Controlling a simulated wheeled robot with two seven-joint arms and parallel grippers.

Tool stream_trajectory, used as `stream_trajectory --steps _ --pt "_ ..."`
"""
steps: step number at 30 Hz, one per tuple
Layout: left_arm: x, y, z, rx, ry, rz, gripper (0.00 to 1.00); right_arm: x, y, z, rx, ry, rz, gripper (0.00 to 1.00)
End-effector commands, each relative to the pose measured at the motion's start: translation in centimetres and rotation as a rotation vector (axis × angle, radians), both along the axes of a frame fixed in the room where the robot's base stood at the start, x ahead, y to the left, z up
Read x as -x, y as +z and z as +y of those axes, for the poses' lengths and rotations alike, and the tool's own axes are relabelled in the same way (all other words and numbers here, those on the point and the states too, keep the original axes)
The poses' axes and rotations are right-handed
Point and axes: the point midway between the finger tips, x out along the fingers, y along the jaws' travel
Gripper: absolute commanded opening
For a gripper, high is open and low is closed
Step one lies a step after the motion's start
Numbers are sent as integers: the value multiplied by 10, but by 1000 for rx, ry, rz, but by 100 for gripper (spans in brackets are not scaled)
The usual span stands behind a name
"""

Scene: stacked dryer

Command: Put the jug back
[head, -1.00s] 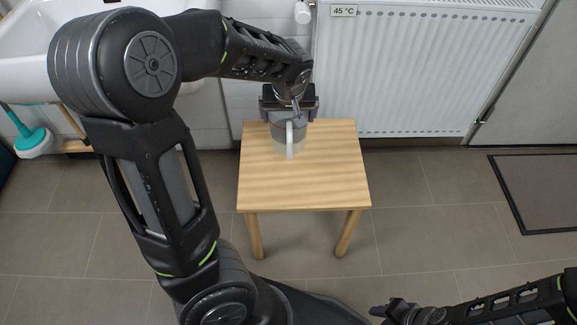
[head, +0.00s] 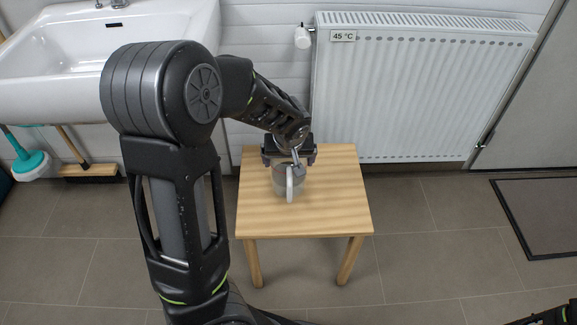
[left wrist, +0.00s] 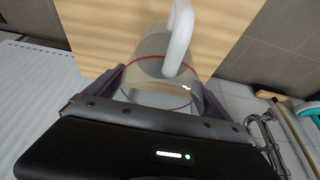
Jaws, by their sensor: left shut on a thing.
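The jug (head: 276,184) is clear with a white handle. It is at the wooden stool (head: 305,216), over the left part of its top toward the back, and looks upright. I cannot tell whether its base touches the wood. My left gripper (head: 288,164) is shut on the jug, its fingers on either side of the body. In the left wrist view, the jug (left wrist: 160,92) shows a red line around it and its handle points away from the gripper (left wrist: 163,88). Only a dark piece of my right arm shows at the bottom right corner.
A white radiator (head: 420,90) with a 45 °C label stands behind the stool. A dark mat (head: 545,215) lies at the right. The stool's front and right are bare.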

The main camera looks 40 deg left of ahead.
Motion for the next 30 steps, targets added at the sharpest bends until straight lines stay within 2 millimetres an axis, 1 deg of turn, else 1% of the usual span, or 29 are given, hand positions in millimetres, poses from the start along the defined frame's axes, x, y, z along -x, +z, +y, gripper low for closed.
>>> stream_trajectory --steps 1,3,5,13,17,18,20,26,30 --pt "0 -11 0 -2 -1 2 23 0 -6 0 0 0 0 34" --pt "0 -19 0 -1 -1 1 23 0 -8 0 0 -1 0 34" --pt "0 -23 0 -1 -1 1 23 0 -9 0 0 -1 0 34" --pt "0 -23 0 -1 -1 -1 23 0 -8 0 0 -1 0 34" --pt "0 -27 0 0 -1 -1 23 -1 -12 -1 1 -3 -1 34" --pt "0 -26 0 0 -1 0 95 -1 -11 -1 1 -3 -1 34" --pt "0 -26 0 0 -1 0 100 -1 -11 -1 1 -3 -1 34" --pt "0 -26 0 0 -1 0 100 -1 -10 -1 1 -3 -1 34" --pt "0 -21 0 0 -1 0 100 0 -6 0 0 -1 0 34"
